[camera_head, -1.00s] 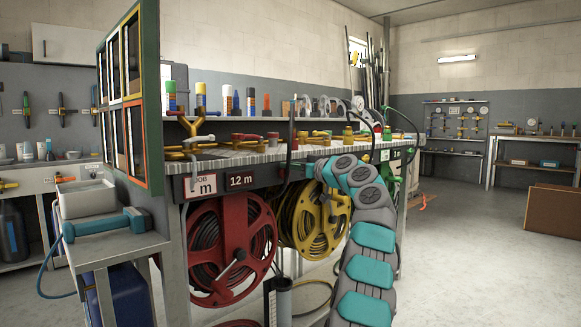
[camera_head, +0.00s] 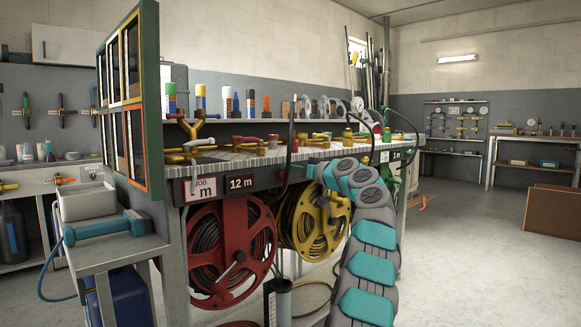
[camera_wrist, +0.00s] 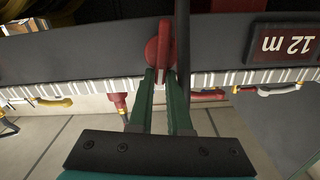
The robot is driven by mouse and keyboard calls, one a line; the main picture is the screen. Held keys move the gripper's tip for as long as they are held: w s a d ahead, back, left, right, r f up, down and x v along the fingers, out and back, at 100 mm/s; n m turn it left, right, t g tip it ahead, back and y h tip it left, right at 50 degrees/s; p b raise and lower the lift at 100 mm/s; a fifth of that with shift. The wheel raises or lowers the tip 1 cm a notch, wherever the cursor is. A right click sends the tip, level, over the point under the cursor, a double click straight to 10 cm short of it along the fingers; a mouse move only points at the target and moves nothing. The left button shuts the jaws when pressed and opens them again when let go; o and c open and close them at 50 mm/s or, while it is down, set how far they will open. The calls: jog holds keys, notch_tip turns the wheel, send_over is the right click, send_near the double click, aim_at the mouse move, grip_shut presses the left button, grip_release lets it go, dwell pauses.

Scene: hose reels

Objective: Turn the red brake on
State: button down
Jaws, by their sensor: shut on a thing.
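The red brake (camera_wrist: 159,52) shows in the wrist view as a red lever on the dark front rail of the bench. My gripper (camera_wrist: 166,80) has its green fingers closed on the lower part of the lever. In the head view my gripper (camera_head: 290,174) reaches the rail just right of the 12 m sign (camera_head: 241,183); the brake is too small or hidden to make out there. The red hose reel (camera_head: 232,250) hangs below the bench with dark hose on it.
A yellow reel (camera_head: 314,222) hangs right of the red one. A dark upright hose (camera_wrist: 182,50) passes close beside my fingers in the wrist view. Brass and red fittings crowd the bench top (camera_head: 225,158). The floor on the right (camera_head: 470,260) is clear.

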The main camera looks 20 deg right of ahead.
jog(key=shift+w+d+f+m+p, duration=0.15)
jog(key=shift+d+f+m+p, duration=0.3)
jog(key=shift+m+p, duration=1.95)
jog(key=shift+w+d+f+m+p, duration=0.2)
jog(key=shift+f+m+p, duration=0.3)
jog(key=shift+m+p, duration=1.85)
jog(key=shift+w+d+f+m+p, duration=0.1)
jog(key=shift+d+f+m+p, duration=0.35)
jog(key=shift+m+p, duration=1.95)
jog(key=shift+f+m+b, duration=0.15)
jog(key=shift+m+b, duration=0.7)
jog(key=shift+m, duration=0.1)
jog(key=c, duration=0.9)
grip_release()
jog(key=shift+o, duration=0.2)
jog(key=b+v, duration=0.1)
jog(key=v, duration=0.6)
jog(key=shift+s, duration=0.35)
